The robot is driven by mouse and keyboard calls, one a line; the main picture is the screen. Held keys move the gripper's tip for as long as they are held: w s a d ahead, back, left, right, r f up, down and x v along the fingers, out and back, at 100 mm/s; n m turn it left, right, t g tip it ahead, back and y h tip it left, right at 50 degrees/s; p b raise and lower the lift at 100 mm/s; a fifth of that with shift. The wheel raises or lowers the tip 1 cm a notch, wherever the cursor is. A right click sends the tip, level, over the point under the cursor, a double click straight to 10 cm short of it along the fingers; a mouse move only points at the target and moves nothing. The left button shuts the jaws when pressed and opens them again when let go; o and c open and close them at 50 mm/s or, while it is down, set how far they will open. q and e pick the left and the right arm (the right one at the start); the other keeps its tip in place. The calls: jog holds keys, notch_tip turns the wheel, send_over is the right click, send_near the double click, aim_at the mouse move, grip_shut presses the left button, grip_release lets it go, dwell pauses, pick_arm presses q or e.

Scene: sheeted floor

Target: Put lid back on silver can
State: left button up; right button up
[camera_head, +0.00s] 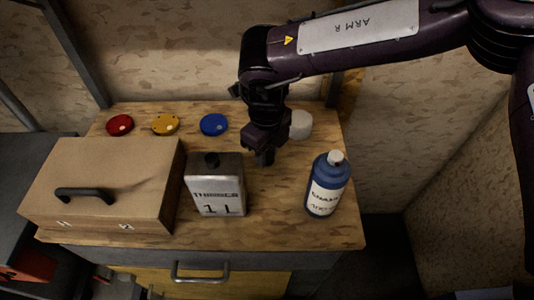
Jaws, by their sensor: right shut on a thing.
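The silver can (217,190) stands upright on the wooden bench top, with a label on its front. A small black round piece shows on its top; I cannot tell whether it is a bare neck or a lid. My right gripper (265,158) points down just to the right of the can and a little behind it, apart from it. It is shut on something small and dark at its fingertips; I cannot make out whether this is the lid. My left gripper is not in view.
A large box (105,180) with a black handle stands left of the can. A blue bottle (327,185) with a white cap stands at right. Red (120,125), yellow (165,124) and blue (214,125) discs and a white round object (300,124) lie behind.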

notch_tip(320, 180, up, 9)
jog(key=shift+r+b, duration=0.2)
jog(key=shift+b, duration=0.1)
